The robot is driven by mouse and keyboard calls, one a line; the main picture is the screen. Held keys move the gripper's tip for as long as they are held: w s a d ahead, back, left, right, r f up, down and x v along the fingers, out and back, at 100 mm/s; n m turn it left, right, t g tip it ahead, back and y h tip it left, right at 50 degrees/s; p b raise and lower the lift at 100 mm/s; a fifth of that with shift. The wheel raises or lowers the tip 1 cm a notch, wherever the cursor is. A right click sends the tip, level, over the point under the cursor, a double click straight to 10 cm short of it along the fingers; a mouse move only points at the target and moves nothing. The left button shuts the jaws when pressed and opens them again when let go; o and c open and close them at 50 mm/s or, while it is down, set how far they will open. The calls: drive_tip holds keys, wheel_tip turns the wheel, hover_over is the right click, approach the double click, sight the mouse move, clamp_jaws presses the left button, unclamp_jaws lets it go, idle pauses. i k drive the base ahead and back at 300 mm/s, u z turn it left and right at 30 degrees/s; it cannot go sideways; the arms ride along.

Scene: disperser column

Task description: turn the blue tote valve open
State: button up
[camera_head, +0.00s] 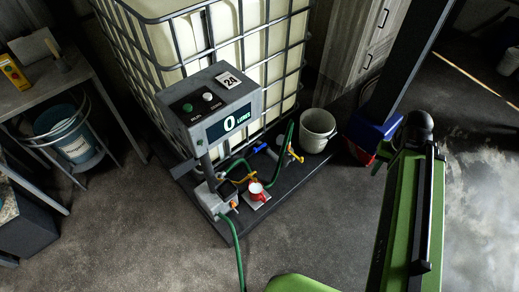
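The tote valve's blue handle (260,147) is small in the view, low at the front of the caged white tote (225,45). It lies beside a green hose; how far the valve is turned cannot be told at this size. My green arm (400,215) rises at the right, well apart from the valve. My gripper's fingers cannot be made out in this view.
A grey control box (215,105) reading "0" stands in front of the tote. A red-and-white item (256,190), yellow (243,178) and orange fittings and a white bucket (317,130) sit on the dark platform (250,222). A bench (40,95) stands left. The front floor is mostly clear.

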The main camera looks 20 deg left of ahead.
sight(255, 150)
drive_tip(key=u, duration=0.15)
drive_tip(key=i, duration=1.2)
drive_tip(key=u, duration=1.45)
